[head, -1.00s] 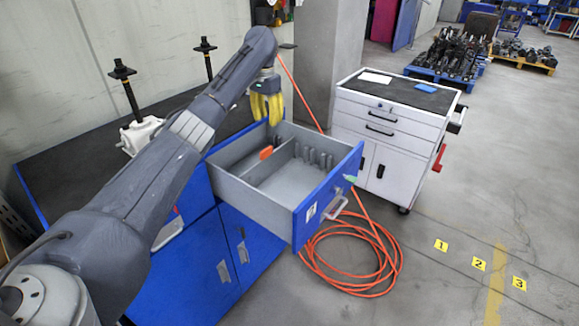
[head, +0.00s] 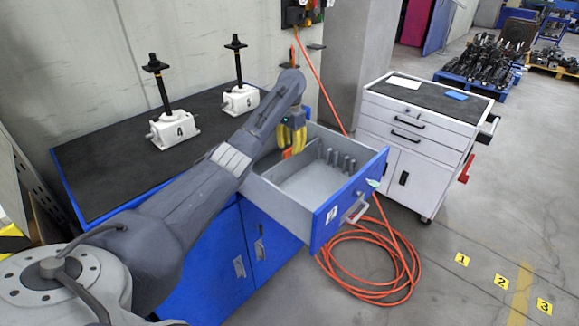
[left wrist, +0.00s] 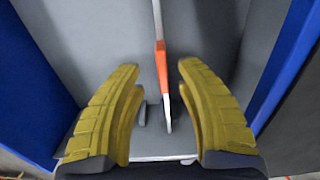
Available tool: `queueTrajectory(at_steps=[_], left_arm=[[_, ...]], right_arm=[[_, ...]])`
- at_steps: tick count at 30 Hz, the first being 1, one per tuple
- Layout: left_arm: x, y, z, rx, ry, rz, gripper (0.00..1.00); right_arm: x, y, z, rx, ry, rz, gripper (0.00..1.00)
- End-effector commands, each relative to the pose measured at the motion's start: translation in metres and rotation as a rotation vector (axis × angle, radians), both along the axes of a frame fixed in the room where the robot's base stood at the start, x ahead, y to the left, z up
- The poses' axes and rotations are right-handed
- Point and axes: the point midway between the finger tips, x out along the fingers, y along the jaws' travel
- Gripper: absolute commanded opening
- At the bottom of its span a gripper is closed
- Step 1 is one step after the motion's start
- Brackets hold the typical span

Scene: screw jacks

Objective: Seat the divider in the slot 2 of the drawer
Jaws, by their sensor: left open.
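The divider (left wrist: 157,18) shows edge-on in the left wrist view as a thin pale plate with an orange part at its middle. Its orange part also shows in the head view (head: 287,154), inside the open grey drawer (head: 330,217) with the blue front. My left gripper (head: 292,146) is low over the drawer, at the orange part. Its yellow fingers are open, one on each side of the divider in the left wrist view (left wrist: 158,72), with gaps between. Grey slot posts (head: 338,159) stand along one inner drawer wall. Whether the divider sits in a slot cannot be told. My right gripper is not in view.
The blue cabinet (head: 205,270) has a dark top (head: 110,165) with two white screw jacks (head: 175,130) on it. A white tool cart (head: 420,140) stands right of the drawer. A coiled orange hose (head: 372,278) lies on the floor below.

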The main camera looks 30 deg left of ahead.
Motion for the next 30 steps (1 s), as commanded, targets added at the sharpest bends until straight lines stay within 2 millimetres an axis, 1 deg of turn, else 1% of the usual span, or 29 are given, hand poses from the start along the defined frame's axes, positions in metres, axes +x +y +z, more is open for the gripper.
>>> queueTrajectory(at_steps=[5,12,18,27,28,30], left_arm=[[-0.001,0.001,-0.008,0.0,0.001,0.0,0.36],[-0.004,0.005,-0.037,0.0,0.002,0.0,0.36],[-0.003,0.005,-0.052,0.0,0.0,0.001,0.36],[-0.003,0.005,-0.054,0.001,-0.001,0.0,0.36],[-0.003,0.005,-0.054,0.001,-0.001,0.0,0.38],[-0.003,0.005,-0.054,0.001,-0.001,0.0,0.3]], right_arm=[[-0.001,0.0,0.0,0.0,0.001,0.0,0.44],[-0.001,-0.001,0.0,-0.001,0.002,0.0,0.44],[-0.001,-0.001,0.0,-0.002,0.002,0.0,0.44],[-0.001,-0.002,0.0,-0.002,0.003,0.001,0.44],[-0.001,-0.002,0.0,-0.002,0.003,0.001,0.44],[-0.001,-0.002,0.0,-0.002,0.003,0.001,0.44]])
